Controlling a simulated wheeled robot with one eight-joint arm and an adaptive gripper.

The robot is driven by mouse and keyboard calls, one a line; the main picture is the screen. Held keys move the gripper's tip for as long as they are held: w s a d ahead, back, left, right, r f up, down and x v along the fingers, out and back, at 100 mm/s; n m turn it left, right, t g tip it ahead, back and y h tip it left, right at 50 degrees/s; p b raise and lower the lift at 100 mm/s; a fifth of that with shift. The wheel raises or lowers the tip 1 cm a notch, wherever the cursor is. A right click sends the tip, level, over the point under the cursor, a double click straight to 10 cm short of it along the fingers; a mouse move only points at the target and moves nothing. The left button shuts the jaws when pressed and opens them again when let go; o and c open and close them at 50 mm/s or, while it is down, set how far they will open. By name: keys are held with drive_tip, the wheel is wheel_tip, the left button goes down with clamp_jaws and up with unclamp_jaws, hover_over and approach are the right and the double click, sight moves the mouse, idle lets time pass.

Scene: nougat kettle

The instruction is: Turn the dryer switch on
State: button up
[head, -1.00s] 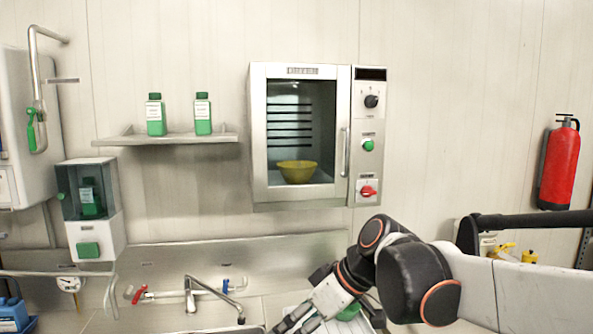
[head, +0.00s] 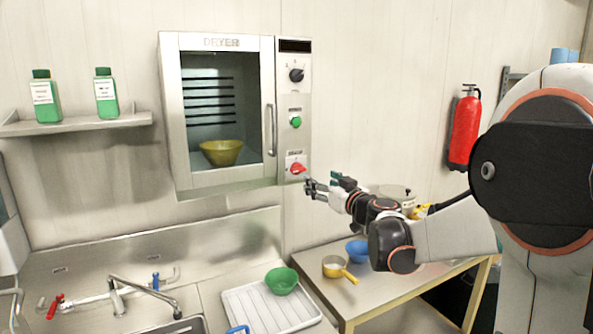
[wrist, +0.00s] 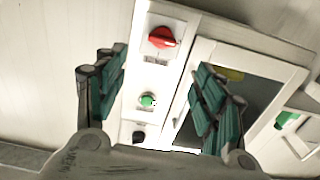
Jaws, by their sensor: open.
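The dryer (head: 224,184) is mounted on the wall, its glass door shut with a yellow bowl (head: 222,152) inside. Its control panel, right of the door, has a black knob (head: 296,75) at the top, a green button (head: 295,122) in the middle and a red rotary switch (head: 297,168) at the bottom. My gripper (head: 318,188) is open and empty, just right of and slightly below the red switch. In the wrist view, the red switch (wrist: 161,38) and green button (wrist: 148,100) lie between my open fingers (wrist: 158,95), apart from them. Contact is not visible.
A shelf (head: 80,124) with two green bottles is left of the dryer. Below are a sink tap (head: 118,297), a white tray (head: 262,316) with a green bowl, and a table with a blue bowl (head: 357,250) and yellow pan (head: 337,267). A fire extinguisher (head: 464,130) hangs right.

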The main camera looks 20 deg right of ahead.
sight(300, 170)
drive_tip(key=w, duration=0.8)
drive_tip(key=w+a, duration=0.1)
drive_tip(key=w, duration=0.4)
drive_tip(key=shift+p, duration=0.35)
drive_tip(key=shift+c, duration=0.3)
drive_tip(key=c, duration=1)
